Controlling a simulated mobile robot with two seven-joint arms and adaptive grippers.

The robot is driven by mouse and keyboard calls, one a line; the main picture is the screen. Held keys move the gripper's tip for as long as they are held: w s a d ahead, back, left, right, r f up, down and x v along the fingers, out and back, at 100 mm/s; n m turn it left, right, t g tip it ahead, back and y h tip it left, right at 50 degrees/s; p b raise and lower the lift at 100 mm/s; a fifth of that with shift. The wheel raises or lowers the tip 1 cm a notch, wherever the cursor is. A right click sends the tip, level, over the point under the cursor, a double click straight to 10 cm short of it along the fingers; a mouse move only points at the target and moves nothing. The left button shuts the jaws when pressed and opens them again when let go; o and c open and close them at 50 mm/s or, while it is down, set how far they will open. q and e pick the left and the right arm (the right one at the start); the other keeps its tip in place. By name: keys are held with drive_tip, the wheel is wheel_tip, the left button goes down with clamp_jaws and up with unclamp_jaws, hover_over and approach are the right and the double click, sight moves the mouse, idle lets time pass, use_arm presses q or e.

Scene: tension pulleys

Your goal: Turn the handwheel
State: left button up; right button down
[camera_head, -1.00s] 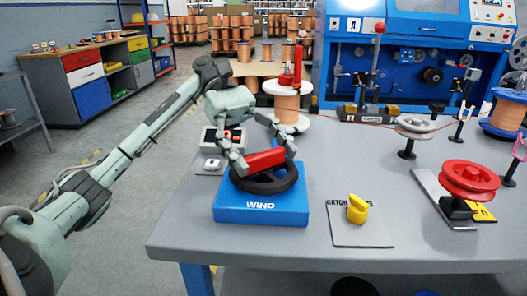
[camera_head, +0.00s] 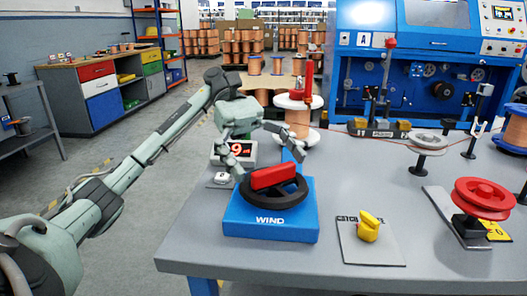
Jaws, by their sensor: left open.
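The handwheel is a black ring (camera_head: 284,199) with a red grip bar (camera_head: 273,177) across its top. It sits on a blue base (camera_head: 268,222) marked WIND, on the grey table. My left gripper (camera_head: 268,166) is open, above and just behind the red bar, with one finger on each side of it. It holds nothing, and I cannot tell whether a fingertip touches the wheel. My right gripper is not in view.
A counter box (camera_head: 240,149) with a red 9 stands behind the base. A copper spool (camera_head: 297,117) stands farther back. A yellow knob (camera_head: 368,227) on a plate and a red pulley (camera_head: 483,197) are to the right. The table front is clear.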

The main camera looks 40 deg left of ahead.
use_arm(q)
drive_tip(key=shift+v, duration=3.1)
